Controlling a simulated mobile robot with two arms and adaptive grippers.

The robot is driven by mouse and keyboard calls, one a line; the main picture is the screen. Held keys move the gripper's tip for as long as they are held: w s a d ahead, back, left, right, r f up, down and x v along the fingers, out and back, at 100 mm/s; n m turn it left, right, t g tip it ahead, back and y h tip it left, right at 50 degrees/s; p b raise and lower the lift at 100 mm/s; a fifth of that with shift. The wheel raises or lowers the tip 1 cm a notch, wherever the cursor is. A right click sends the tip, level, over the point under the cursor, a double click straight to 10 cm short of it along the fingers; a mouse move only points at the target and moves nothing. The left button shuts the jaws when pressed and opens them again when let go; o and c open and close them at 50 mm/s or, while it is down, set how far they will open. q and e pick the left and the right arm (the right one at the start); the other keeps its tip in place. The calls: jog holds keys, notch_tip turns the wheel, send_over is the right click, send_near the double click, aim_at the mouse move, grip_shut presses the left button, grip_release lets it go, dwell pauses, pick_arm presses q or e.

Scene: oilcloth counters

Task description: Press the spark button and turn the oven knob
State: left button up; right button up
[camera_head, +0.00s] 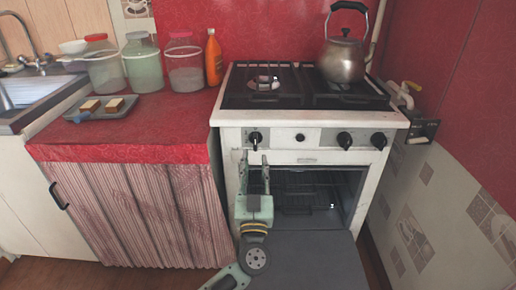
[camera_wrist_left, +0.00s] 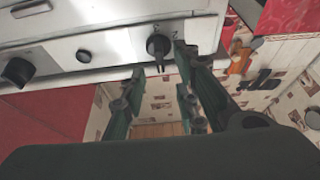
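The white stove has a black left knob (camera_head: 255,138), a small dark round button (camera_head: 300,137) and two more black knobs, one in the middle (camera_head: 344,140) and one at the right (camera_head: 378,141). My left gripper (camera_head: 254,158) points up at the stove front, just below the left knob. It is open and empty. In the left wrist view its fingertips (camera_wrist_left: 160,66) stand spread below and to either side of a black knob (camera_wrist_left: 158,47), with no clear contact. The button (camera_wrist_left: 83,56) and another knob (camera_wrist_left: 18,71) lie to its left there. My right gripper is not in view.
The oven door (camera_head: 310,262) hangs open below the panel, with a rack inside. A kettle (camera_head: 344,58) stands on the hob. The red counter (camera_head: 150,125) at left holds jars, an orange bottle (camera_head: 213,58) and a tray (camera_head: 102,112). A tiled wall is close at right.

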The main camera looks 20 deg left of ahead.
aim_at(255, 145)
pick_arm(q)
jog(key=b+x, duration=0.1)
jog(key=x, duration=0.5)
jog(key=shift+w, duration=0.1)
jog(key=shift+c, duration=0.3)
grip_shut()
jog(key=shift+r, duration=0.1)
